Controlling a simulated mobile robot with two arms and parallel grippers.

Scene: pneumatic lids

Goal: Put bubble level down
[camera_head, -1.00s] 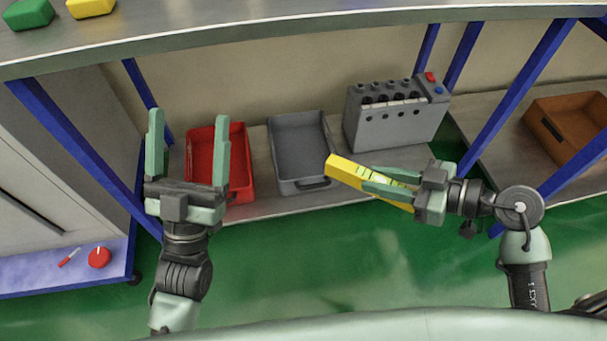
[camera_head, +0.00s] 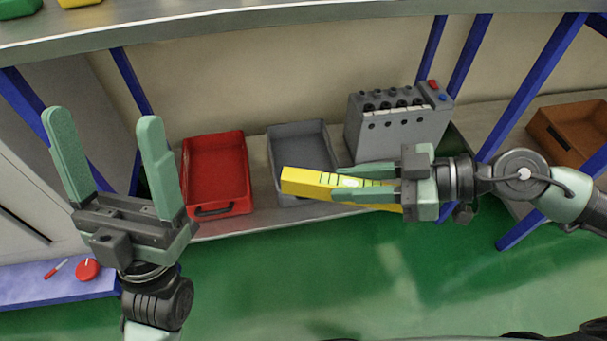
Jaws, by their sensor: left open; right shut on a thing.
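The bubble level is a long yellow bar (camera_head: 303,182) with a pale vial. My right gripper (camera_head: 370,187) is shut on it and holds it near level, in front of the lower shelf. In the picture the bar overlaps the front of the grey bin (camera_head: 291,142); I cannot tell how far apart they are. Part of the bar is hidden by the fingers. My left gripper (camera_head: 112,155) is open and empty at the left, fingers pointing up.
A red bin (camera_head: 214,150) stands left of the grey bin on the lower shelf. A grey machine with knobs (camera_head: 398,125) stands right of it. A brown bin (camera_head: 572,130) is far right. Blue posts (camera_head: 528,85) and the upper shelf edge (camera_head: 230,27) frame the space.

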